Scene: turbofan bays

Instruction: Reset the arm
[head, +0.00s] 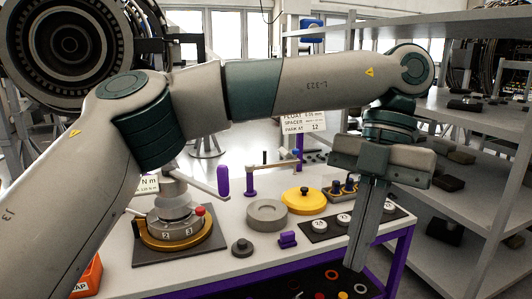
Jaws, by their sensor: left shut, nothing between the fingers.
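My left arm comes in from the left and reaches across the head view at upper middle, bent down at the wrist. My left gripper (359,266) points straight down at the right, in front of the table's right part, with its fingers shut and nothing between them. It hides part of a dark strip with round white-topped pieces (318,226). My right gripper does not show.
Grey shelves (490,125) stand right; an orange box (88,277) is lower left.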

